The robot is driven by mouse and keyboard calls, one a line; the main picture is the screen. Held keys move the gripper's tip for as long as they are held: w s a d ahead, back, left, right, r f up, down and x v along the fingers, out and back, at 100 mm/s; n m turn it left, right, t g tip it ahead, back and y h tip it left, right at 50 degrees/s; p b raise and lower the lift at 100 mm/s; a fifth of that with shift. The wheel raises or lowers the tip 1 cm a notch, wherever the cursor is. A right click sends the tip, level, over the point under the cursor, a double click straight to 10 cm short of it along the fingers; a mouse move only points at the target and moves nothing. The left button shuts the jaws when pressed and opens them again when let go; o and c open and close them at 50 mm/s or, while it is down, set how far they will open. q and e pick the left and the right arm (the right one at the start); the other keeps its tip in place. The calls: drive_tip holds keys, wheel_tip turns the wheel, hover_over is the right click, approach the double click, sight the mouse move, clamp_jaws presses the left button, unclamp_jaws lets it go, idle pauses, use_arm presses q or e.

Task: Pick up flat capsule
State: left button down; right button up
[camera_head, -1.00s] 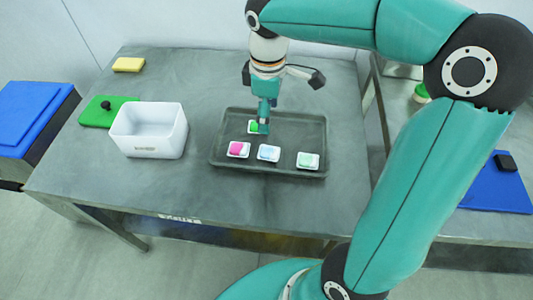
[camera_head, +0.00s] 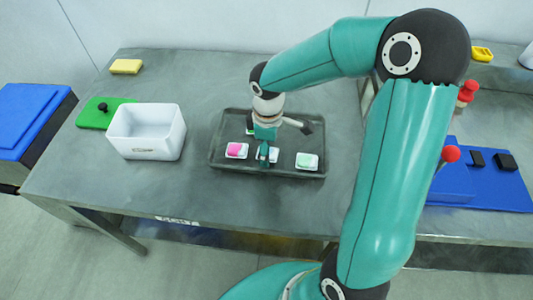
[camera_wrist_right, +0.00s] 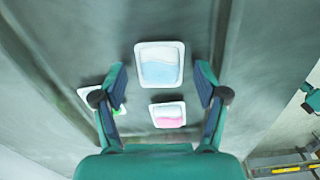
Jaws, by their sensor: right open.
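Several small white square dishes with coloured contents lie in a dark tray (camera_head: 225,128): a pink one (camera_head: 236,150), a pale green one (camera_head: 307,161), a blue one and a green one. I cannot tell which is the flat capsule. My right gripper (camera_head: 264,152) points down over the blue dish and partly hides it in the head view. In the right wrist view my open right gripper (camera_wrist_right: 160,74) has its fingers either side of the blue dish (camera_wrist_right: 160,66), with nothing held. The pink dish (camera_wrist_right: 168,115) lies nearer the palm. The green dish is partly behind the left finger.
A white open box (camera_head: 145,148) stands left of the tray, beside a green board (camera_head: 95,118) with a black knob. A yellow sponge (camera_head: 126,66) lies at the back left. Blue boards (camera_head: 500,190) with black blocks are at the right. The table's front left is clear.

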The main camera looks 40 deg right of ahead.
drive_tip(key=shift+f, duration=0.25)
drive_tip(key=c, duration=0.9)
drive_tip(key=shift+o, duration=0.2)
wheel_tip(320, 180, up, 20)
drive_tip(key=p, duration=0.2)
